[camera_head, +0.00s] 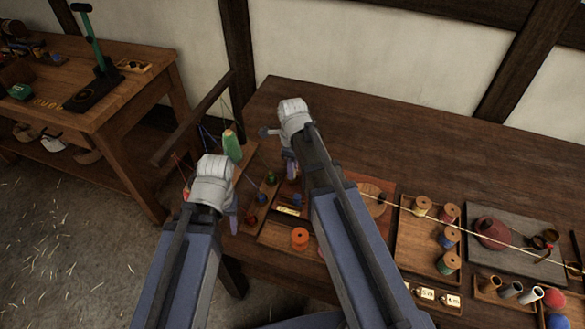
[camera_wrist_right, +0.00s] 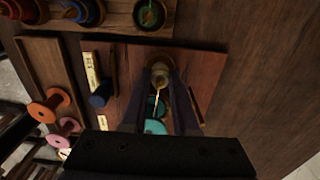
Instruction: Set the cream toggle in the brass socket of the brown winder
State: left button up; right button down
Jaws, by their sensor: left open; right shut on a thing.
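In the right wrist view, my right gripper (camera_wrist_right: 160,84) is shut on a small pale, rounded thing (camera_wrist_right: 160,70), apparently the cream toggle. A pale cord hangs from it between the fingers. It is over a reddish-brown board (camera_wrist_right: 211,66), and a brassy rim shows around its top. I cannot tell whether it is in a socket or above one. I cannot make out the brown winder for certain. In the head view, my right gripper (camera_head: 291,172) is largely hidden by its wrist. My left gripper (camera_head: 234,222) is open, apart from it, near the table's left edge.
Teal rounded things (camera_wrist_right: 155,127) lie between the right fingers. An orange spool (camera_head: 300,238) and a tray of spools (camera_head: 412,235) stand nearby. A pale cord (camera_head: 475,236) runs across the right. The table's back (camera_head: 400,130) is clear.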

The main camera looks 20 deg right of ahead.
pick_arm(q)
jog(key=shift+f, duration=0.3)
pick_arm(e)
jog(key=shift+f, duration=0.25)
pick_arm(q)
jog(key=shift+f+b, duration=0.15)
jog(key=shift+b, duration=0.15)
pick_arm(e)
jog(key=shift+f, duration=0.15)
jog(key=shift+c, duration=1)
grip_release()
notch_tip(320, 180, up, 8)
jog(key=p, duration=0.8)
pick_arm(q)
notch_tip(320, 180, up, 8)
